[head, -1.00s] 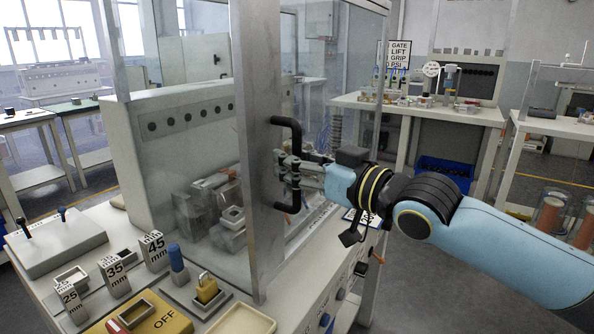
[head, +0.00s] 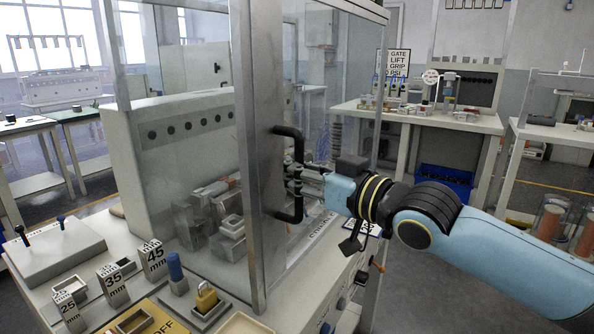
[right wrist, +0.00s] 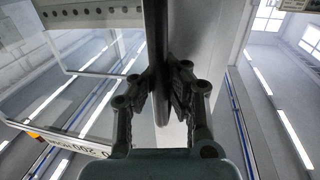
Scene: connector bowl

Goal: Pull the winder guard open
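The winder guard is a clear panelled enclosure with a wide grey metal post (head: 258,130) at its near edge. A black D-shaped handle (head: 289,131) is fixed upright to the post, and its bar also shows in the right wrist view (right wrist: 156,35). My right gripper (head: 294,178) reaches the handle from the right. In the right wrist view my right gripper (right wrist: 163,85) has its two fingers closed in on either side of the bar, apparently touching it. The winder's metal parts (head: 212,212) show behind the clear panel. My left gripper is not in view.
On the bench front stand size blocks, including the 45 mm block (head: 153,258), a yellow padlock (head: 206,298), a blue-topped peg (head: 175,268) and a yellow OFF box (head: 150,318). Another bench (head: 415,112) stands behind.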

